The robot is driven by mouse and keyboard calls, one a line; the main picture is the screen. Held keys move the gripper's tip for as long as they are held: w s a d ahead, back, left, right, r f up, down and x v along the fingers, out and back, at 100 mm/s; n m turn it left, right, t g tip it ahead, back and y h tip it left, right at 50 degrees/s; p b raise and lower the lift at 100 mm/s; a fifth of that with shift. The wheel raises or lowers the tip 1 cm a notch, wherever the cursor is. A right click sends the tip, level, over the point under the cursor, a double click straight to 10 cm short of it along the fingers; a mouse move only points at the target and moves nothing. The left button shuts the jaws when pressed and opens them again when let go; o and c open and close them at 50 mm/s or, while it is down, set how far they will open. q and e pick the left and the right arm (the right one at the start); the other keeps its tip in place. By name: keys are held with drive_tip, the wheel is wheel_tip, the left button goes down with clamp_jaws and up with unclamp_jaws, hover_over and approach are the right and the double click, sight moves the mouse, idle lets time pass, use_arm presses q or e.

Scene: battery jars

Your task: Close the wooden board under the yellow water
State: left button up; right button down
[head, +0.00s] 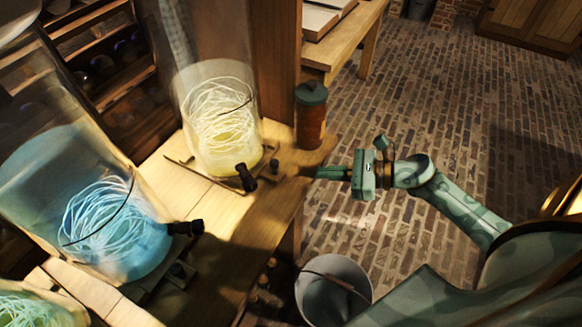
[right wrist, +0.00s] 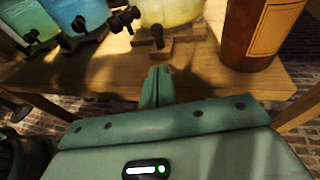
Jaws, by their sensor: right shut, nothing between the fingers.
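The glass jar of yellow water (head: 222,125), with pale strands inside, stands on the wooden bench at upper centre in the head view. Its black tap (head: 246,177) points toward the room. A wooden board (right wrist: 150,48) shows at the foot of the yellow jar (right wrist: 172,12) in the right wrist view, below the tap; how far it sticks out is hard to tell. My right gripper (head: 318,172) is shut and empty at the bench edge, pointing at the jar's base, apart from the board. Its fingers also show in the right wrist view (right wrist: 156,72). My left gripper is not in view.
A brown canister (head: 310,118) with a dark lid stands close beside my right gripper. A blue jar (head: 95,215) with a black tap stands left of the yellow one. A metal bucket (head: 333,300) stands below on the brick floor (head: 430,100).

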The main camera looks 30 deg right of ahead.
sight(277, 161)
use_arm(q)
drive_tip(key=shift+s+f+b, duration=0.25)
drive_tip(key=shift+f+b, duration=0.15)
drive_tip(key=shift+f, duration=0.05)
use_arm(e)
drive_tip(key=x, duration=0.5)
drive_tip(key=r+x, duration=0.1)
drive_tip(key=x, duration=0.2)
drive_tip(key=shift+w+a, duration=0.15)
drive_tip(key=shift+w, duration=0.05)
drive_tip(key=w+a, duration=0.1)
drive_tip(key=w, duration=0.1)
drive_tip(key=w+a, duration=0.1)
drive_tip(key=shift+w+b, duration=0.3)
drive_tip(key=shift+w, duration=0.1)
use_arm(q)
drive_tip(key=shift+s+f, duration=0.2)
use_arm(e)
drive_tip(key=shift+r, duration=0.15)
